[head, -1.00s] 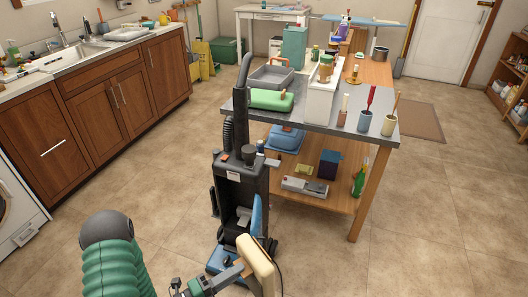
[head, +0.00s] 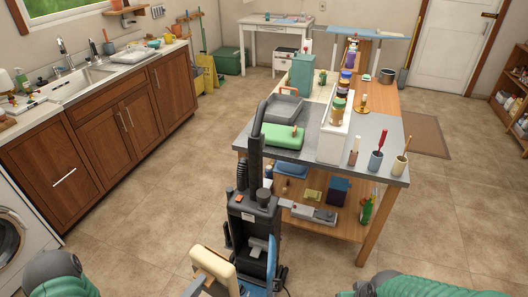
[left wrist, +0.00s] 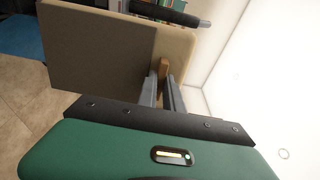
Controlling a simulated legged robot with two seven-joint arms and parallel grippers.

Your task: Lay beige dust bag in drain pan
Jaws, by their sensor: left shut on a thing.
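The beige dust bag (head: 213,263) is a flat, rounded block held up in the lower middle of the head view, left of the black upright vacuum. In the left wrist view the beige dust bag (left wrist: 90,50) fills the upper part, and the two fingers of my left gripper (left wrist: 164,78) are closed on a small tab at its edge. In the head view my left gripper (head: 198,285) is partly cut off by the bottom edge. The drain pan (head: 285,107) appears to be the shallow grey tray on the metal-topped workbench, behind a green case.
The black vacuum (head: 253,222) stands in front of the workbench (head: 385,135). The green case (head: 283,136) and a white caddy of bottles (head: 332,137) stand near the pan. My right arm (head: 425,287) shows at the bottom right, its gripper out of frame. Floor at left is clear.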

